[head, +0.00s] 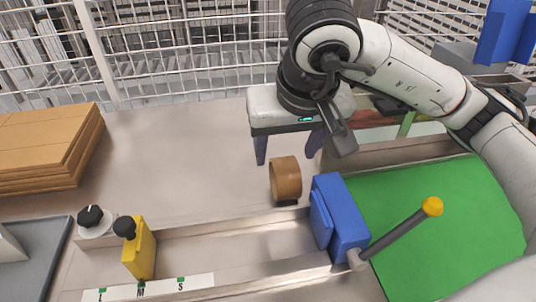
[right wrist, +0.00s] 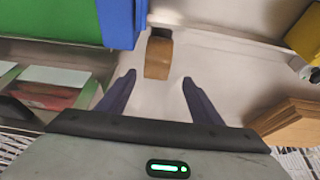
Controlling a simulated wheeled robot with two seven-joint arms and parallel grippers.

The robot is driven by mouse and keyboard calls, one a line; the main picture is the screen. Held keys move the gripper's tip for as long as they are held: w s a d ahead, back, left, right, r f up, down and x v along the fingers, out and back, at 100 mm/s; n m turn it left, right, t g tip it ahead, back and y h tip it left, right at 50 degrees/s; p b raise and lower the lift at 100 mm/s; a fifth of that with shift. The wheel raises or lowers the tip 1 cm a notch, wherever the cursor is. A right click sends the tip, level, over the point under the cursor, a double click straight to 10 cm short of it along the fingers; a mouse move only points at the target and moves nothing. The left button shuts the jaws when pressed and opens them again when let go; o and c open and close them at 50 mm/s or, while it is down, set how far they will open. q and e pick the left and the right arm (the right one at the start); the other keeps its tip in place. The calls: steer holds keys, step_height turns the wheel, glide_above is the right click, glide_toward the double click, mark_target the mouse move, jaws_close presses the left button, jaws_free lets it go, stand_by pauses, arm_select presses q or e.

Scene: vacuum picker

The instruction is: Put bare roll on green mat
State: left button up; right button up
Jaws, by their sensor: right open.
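The bare roll (head: 286,179) is a short brown cylinder. It stands on its curved side on the pale worktop, left of a blue block, with a small dark piece at its base. In the right wrist view the roll (right wrist: 158,58) lies just beyond the fingertips, roughly midway between them. My right gripper (head: 287,158) is open and empty behind the roll, its two purple fingers spread; it also shows in the right wrist view (right wrist: 158,78). My left gripper is not in view.
The blue block (head: 340,220) with a yellow-tipped lever (head: 431,207) stands between roll and mat. A yellow block (head: 139,250) sits on the rail at left. Stacked brown cardboard (head: 50,140) lies at far left. A wire fence (head: 180,60) closes the back. The worktop left of the roll is clear.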

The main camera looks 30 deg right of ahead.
mark_target(283, 164)
steer(key=shift+w+f, duration=0.45)
steer(key=shift+f, duration=0.05)
steer(key=x, duration=0.3)
steer(key=shift+s+d+f, duration=0.1)
steer(key=shift+s+f, duration=0.05)
steer(key=shift+f, duration=0.2)
steer(key=x, duration=0.4)
steer(key=shift+d+f, duration=0.1)
steer(key=shift+d, duration=0.25)
steer(key=shift+f, duration=0.35)
steer(key=shift+w+f, duration=0.15)
steer(key=shift+w, duration=0.15)
steer(key=c, duration=0.9)
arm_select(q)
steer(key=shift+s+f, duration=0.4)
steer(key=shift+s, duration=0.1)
arm_select(e)
steer(key=c, duration=0.4)
